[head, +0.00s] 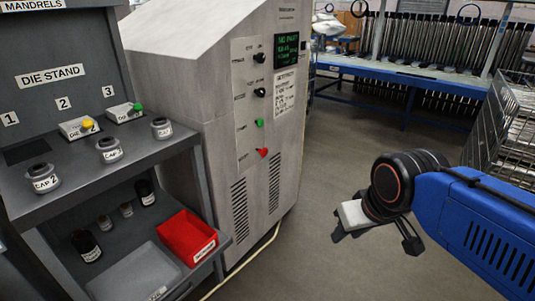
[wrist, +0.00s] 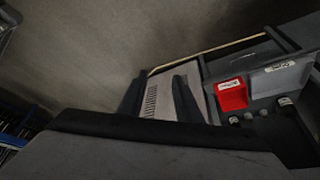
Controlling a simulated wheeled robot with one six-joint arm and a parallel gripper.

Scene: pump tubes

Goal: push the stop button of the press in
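The press is a tall pale grey cabinet (head: 185,75) in the middle of the head view. Its front panel carries two black knobs, a green button (head: 259,123) and, below it, a red button (head: 263,153), which looks like the stop button. The button labels are too small to read. The red button appears to stand out from the panel. My gripper (head: 376,240) is right of the press and lower than the button, well apart from it. In the wrist view its two fingers (wrist: 160,80) are apart with nothing between them. The buttons are not visible there.
A dark die stand (head: 85,160) with caps and dies adjoins the press on the left. A red bin (head: 188,236) sits on its lower shelf. A wire cart (head: 505,125) and a blue rack (head: 410,77) stand right and behind. Floor before the press is clear.

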